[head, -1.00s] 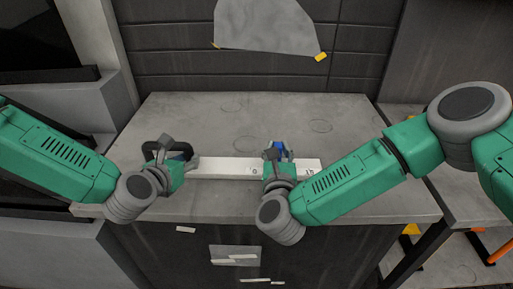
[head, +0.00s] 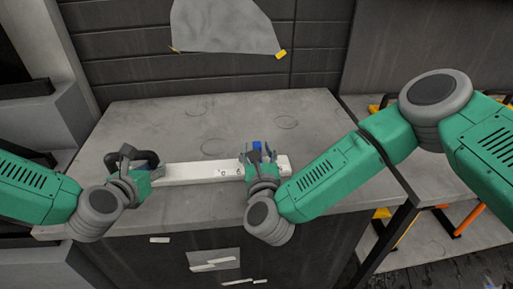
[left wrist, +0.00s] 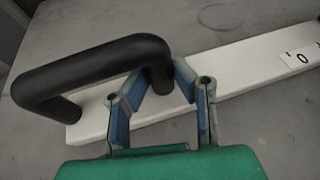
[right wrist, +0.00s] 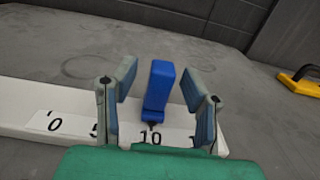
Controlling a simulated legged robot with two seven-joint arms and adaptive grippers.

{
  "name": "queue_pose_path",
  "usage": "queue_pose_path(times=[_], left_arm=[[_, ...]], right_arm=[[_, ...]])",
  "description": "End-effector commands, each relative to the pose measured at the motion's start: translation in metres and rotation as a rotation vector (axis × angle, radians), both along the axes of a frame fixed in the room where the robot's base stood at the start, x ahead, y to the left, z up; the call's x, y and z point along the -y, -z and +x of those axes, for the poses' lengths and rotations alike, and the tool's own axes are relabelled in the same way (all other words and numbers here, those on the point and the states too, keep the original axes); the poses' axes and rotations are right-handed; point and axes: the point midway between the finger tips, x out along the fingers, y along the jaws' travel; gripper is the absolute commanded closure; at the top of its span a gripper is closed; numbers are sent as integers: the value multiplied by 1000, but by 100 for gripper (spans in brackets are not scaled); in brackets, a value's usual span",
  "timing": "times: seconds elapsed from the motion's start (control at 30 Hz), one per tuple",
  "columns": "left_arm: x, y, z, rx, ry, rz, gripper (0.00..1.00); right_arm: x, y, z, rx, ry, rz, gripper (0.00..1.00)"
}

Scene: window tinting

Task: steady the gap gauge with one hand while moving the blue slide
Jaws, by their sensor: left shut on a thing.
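The gap gauge is a long white bar (head: 195,172) lying on the grey bench, with a black handle (left wrist: 85,70) at its left end and a number scale at its right part. My left gripper (head: 140,168) is shut on the handle; the left wrist view shows its fingers around the handle's right post. The blue slide (right wrist: 158,88) stands upright on the bar, its pointer close to the 10 mark. My right gripper (right wrist: 158,82) is open around the slide, one finger on each side, with visible gaps. It hides part of the scale in the head view.
The grey bench top (head: 220,115) is clear behind the gauge. A grey sheet (head: 225,25) hangs on the dark wall. A yellow-handled item (right wrist: 300,80) lies at the right in the right wrist view. Orange and yellow items are below, right of the bench.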

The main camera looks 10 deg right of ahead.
Motion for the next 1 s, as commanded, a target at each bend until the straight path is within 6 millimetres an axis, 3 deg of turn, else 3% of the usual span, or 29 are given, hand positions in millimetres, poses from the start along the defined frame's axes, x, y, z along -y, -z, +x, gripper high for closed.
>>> queue_pose_path(times=[0.4,0.63,1.0], left_arm=[[1,-1,0,0,2,-2,100],[1,0,0,0,2,-2,100],[1,0,0,0,2,-2,100]], right_arm=[[-5,3,-89,-9,-2,3,60],[-6,4,-107,-9,-2,3,60],[-6,1,-112,-2,2,-1,60]])
